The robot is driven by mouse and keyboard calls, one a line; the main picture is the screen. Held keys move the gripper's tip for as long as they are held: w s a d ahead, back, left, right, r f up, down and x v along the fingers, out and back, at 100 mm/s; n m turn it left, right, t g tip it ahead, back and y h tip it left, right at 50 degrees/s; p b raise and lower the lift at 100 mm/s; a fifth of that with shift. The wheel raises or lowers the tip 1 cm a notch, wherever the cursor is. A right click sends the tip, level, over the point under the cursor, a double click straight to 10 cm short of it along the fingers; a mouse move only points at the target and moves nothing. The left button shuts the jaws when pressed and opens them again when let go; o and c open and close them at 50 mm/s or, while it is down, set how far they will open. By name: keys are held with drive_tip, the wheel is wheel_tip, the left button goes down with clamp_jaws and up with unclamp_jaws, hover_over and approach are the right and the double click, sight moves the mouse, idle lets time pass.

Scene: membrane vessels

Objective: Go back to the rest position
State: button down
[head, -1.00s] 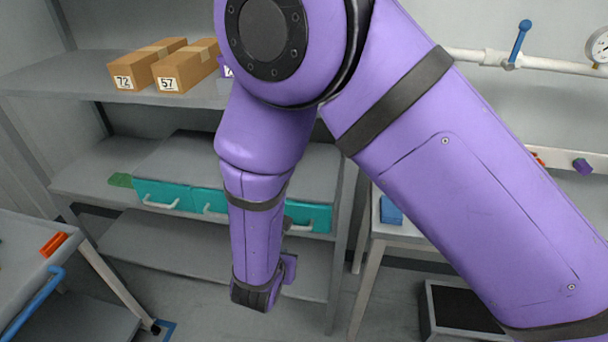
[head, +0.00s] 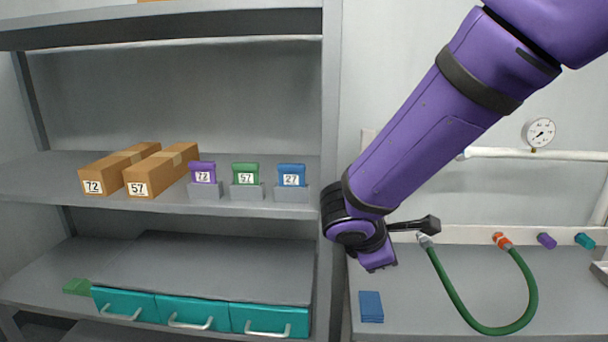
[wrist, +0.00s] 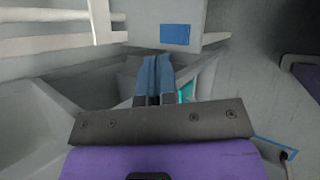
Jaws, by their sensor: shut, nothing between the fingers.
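My gripper shows in the wrist view (wrist: 153,68), its two blue fingers together with nothing between them. It points over grey surfaces and is apart from the objects around it. In the head view my purple arm comes down from the upper right to a black wrist joint, in front of the gap between the shelf unit and the bench. The fingers cannot be made out clearly there.
The shelf unit (head: 330,120) holds two boxes (head: 150,175), labelled 72 and 57, and purple, green and blue cartridges (head: 246,174). Teal drawers (head: 190,311) sit below. A green hose (head: 455,300) hangs at the right, above a bench with a blue block (head: 371,306).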

drive_tip(key=s+d+r+m+g+y, duration=0.2)
drive_tip(key=s+d+r+m, duration=0.55)
drive_tip(key=d, duration=0.35)
drive_tip(key=s+d+r+m+y, duration=0.2)
drive_tip(key=s+r+m, duration=0.1)
drive_tip(key=s+m, duration=0.2)
drive_tip(key=s+d+r+m+t+y, duration=0.1)
drive_tip(key=s+d+r+m+y, duration=0.1)
drive_tip(key=s+r+m, duration=0.2)
drive_tip(key=s+m, duration=0.1)
drive_tip(key=s, duration=0.2)
drive_tip(key=shift+d+r+t, duration=0.15)
drive_tip(key=shift+t, duration=0.15)
